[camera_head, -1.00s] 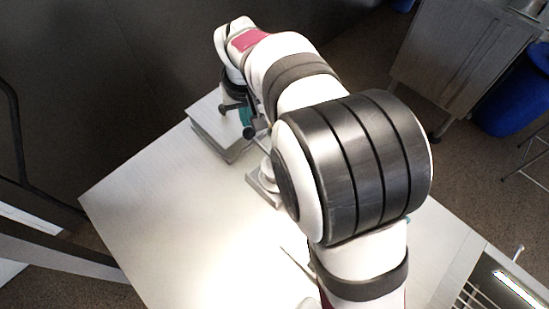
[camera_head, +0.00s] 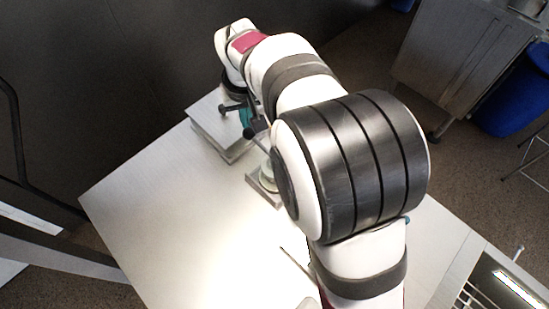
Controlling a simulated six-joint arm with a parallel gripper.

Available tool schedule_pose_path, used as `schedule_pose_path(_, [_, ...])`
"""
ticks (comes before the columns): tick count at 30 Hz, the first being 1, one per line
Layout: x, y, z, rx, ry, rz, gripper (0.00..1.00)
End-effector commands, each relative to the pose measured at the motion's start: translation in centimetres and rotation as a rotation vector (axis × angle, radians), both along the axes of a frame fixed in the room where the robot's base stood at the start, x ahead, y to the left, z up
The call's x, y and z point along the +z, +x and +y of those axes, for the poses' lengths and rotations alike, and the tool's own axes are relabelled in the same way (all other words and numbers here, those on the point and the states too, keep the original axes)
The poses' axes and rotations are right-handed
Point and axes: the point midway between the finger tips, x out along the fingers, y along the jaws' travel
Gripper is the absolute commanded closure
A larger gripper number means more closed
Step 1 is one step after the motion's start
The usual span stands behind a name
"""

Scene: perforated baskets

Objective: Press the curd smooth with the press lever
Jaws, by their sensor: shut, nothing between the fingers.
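My gripper (camera_head: 243,114), dark with a teal part, hangs below my white wrist over the far end of the table and is shut and empty. Just below and to its right is a dark round knob (camera_head: 249,132) on a thin rod, apparently the press lever. The rod runs down right towards a small metal stand (camera_head: 260,188), apparently the press, partly behind my arm. The picture does not show clearly whether gripper and knob touch. The curd cannot be made out; my arm covers much of that area.
A flat grey block or stack of plates (camera_head: 213,130) lies at the table's far corner, under my wrist. The pale table (camera_head: 170,210) is clear at left and front. A thin rod (camera_head: 298,266) lies near my arm. A metal cabinet (camera_head: 455,60) and blue bin (camera_head: 515,95) stand beyond.

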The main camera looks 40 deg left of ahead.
Motion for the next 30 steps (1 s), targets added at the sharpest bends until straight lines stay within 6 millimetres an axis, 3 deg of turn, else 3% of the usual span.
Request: schedule_pose_path(30, [-3.1, 0.0, 0.0, 0.000, -0.002, 0.001, 1.00])
